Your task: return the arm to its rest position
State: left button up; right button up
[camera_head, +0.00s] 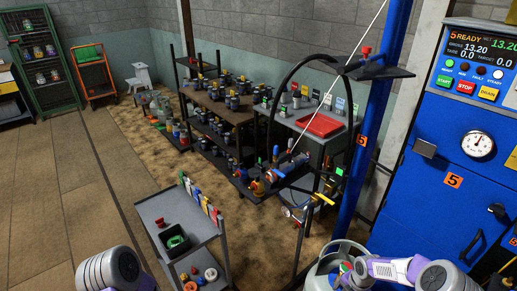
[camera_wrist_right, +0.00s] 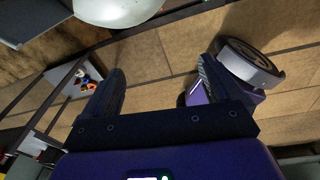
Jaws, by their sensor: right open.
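My right arm (camera_head: 395,268) shows at the bottom right of the head view, its purple and white links reaching left over a grey gas cylinder. In the right wrist view my right gripper (camera_wrist_right: 162,65) is open, with its two dark fingers apart and nothing between them. Beyond the fingers lies brown tiled floor. My left arm (camera_head: 110,270) shows only as grey and purple links at the bottom left edge of the head view; its gripper is out of view.
The grey cylinder (camera_head: 325,268) stands close by my right arm. A grey cart (camera_head: 175,212) stands left of it. A blue scale cabinet (camera_head: 440,190) with a "READY" display (camera_head: 483,45) is at the right. Clear floor (camera_head: 60,190) lies at the left.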

jog(key=s+a+f+m+y+p, duration=0.1)
jog(key=s+a+m+y, duration=0.1)
jog(key=s+a+m, duration=0.6)
jog(key=s+a+m+y, duration=0.1)
jog(key=s+a+m, duration=0.3)
jog(key=a+m, duration=0.75)
jog(key=s+a+m, duration=0.3)
jog(key=s+m, duration=0.4)
jog(key=shift+s+a+r, duration=0.2)
jog(key=shift+s+r, duration=0.1)
jog(key=shift+r, duration=0.05)
